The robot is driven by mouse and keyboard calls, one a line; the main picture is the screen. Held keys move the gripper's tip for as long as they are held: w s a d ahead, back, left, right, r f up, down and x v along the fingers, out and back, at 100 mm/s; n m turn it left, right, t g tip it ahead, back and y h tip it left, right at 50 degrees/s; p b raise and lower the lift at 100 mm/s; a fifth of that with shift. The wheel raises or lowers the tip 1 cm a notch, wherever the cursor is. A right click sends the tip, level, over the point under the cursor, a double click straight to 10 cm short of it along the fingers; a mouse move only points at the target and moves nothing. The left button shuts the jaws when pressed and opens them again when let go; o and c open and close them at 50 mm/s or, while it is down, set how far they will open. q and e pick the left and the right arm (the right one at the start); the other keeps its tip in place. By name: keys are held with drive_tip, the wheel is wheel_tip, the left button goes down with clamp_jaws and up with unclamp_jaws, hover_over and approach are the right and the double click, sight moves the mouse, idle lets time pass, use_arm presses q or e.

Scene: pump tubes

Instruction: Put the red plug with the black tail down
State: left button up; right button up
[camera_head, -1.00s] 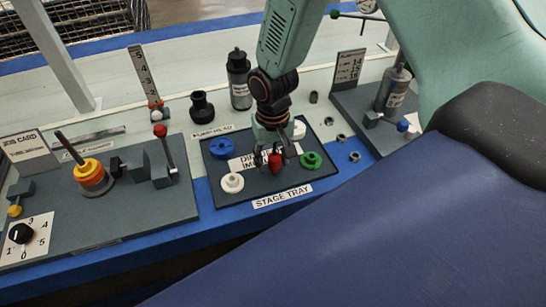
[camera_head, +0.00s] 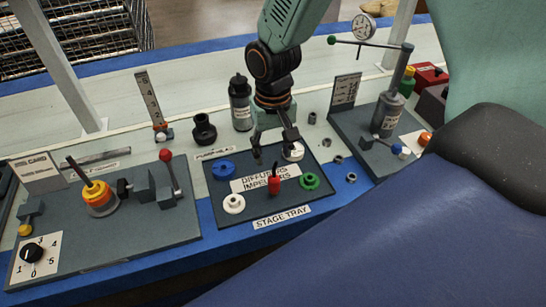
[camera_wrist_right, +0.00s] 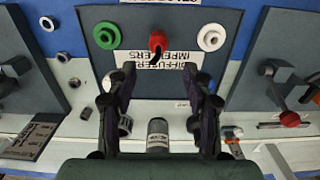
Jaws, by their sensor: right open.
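The red plug with the black tail (camera_head: 274,185) stands on the stage tray (camera_head: 225,173), at the front edge of its white label, with its black tail pointing up. It also shows in the right wrist view (camera_wrist_right: 158,41), beyond the fingertips. My right gripper (camera_head: 274,156) is open and empty above the tray, just behind the plug and apart from it. In the right wrist view its two fingers (camera_wrist_right: 164,80) are spread with nothing between them. My left gripper is not in view.
The tray also holds a blue ring (camera_head: 224,168), a white ring (camera_head: 234,204), a green ring (camera_head: 309,181) and a white part (camera_head: 294,151) behind the gripper. A black bottle (camera_head: 240,103) stands behind. Fixture boards flank the tray, with a red-knobbed lever (camera_head: 166,156) at left.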

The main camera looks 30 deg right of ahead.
drive_tip(key=shift+s+r, duration=0.1)
drive_tip(key=shift+r, duration=0.45)
drive_tip(key=s+a+f+n, duration=0.1)
drive_tip(key=s+a+f, duration=0.3)
drive_tip(key=s+f, duration=1.1)
drive_tip(key=s, duration=0.3)
drive_tip(key=s+f+n, duration=0.1)
drive_tip(key=s+f, duration=0.2)
drive_tip(key=s, duration=0.4)
drive_tip(key=shift+d+f, duration=0.15)
drive_tip(key=shift+f, duration=0.15)
drive_tip(key=shift+c, duration=0.3)
drive_tip(key=shift+c, duration=1.1)
drive_tip(key=shift+s+d, duration=0.1)
drive_tip(key=shift+s, duration=0.05)
